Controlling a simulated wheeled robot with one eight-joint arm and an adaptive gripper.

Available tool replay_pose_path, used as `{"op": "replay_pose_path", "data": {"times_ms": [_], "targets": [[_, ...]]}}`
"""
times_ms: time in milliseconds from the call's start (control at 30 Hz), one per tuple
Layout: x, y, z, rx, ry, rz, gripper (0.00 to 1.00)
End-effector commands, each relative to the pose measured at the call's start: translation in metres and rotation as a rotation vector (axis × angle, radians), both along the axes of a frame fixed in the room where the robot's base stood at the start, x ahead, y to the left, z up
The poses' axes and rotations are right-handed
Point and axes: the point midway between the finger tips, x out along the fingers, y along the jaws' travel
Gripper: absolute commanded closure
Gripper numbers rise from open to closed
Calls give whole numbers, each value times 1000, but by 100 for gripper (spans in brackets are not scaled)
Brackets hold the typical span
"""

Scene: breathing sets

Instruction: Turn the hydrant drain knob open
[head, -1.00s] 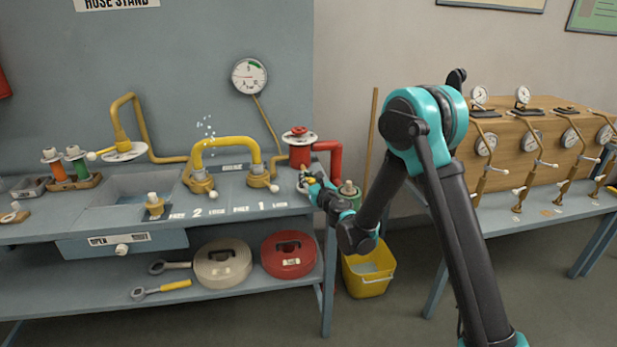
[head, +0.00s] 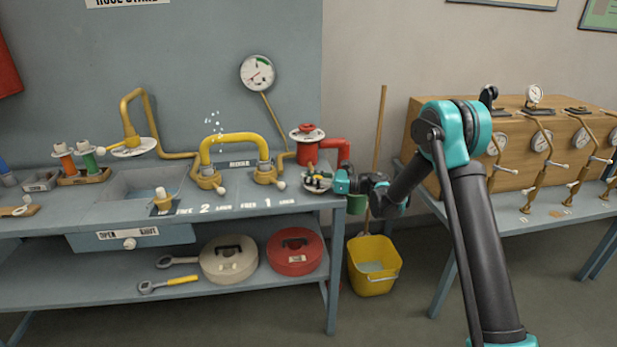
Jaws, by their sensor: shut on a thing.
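The red hydrant (head: 308,148) stands at the right end of the grey-blue bench, with a pale round flange on top and a red pipe bending down to its right. The drain knob sits low at the hydrant's front, over a pale round plate (head: 317,190). My gripper (head: 316,182) reaches in from the right and is shut on the drain knob. The fingers cover most of the knob, so its exact angle cannot be made out.
A yellow pipe arch (head: 235,142) with valves stands left of the hydrant. A yellow bucket (head: 371,265) stands on the floor below. A gauge bench (head: 568,205) is at the right.

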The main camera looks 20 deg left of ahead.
Motion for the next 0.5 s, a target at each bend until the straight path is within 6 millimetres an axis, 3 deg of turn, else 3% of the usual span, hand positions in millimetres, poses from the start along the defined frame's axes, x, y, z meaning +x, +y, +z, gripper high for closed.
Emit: {"op": "replay_pose_path", "data": {"times_ms": [500], "targets": [[-8,-2,0,0,0,218,100]]}}
